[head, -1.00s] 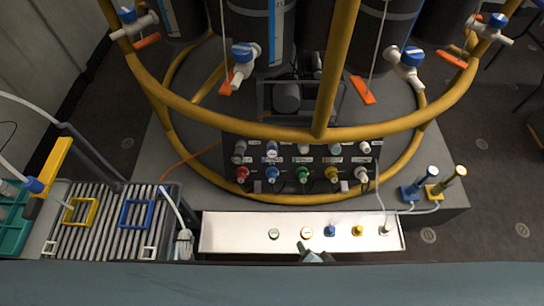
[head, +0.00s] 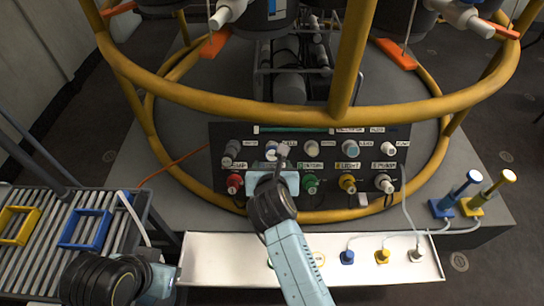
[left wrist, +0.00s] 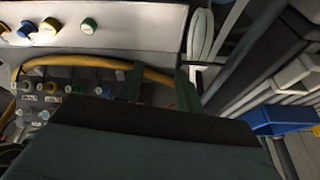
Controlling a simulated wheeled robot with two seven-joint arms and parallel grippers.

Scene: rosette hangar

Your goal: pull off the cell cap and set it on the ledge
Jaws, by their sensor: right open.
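The dark panel (head: 222,150) carries two rows of round fittings. The label there is partly covered, so I cannot confirm which is the cell cap. The white ledge (head: 215,262) runs below the panel. My left gripper (head: 155,286) is low at the left in the head view; in the left wrist view its dark fingers (left wrist: 158,86) stand apart with nothing between them.
A yellow rail (head: 230,108) crosses above the panel. A roller rack (head: 40,245) is at left.

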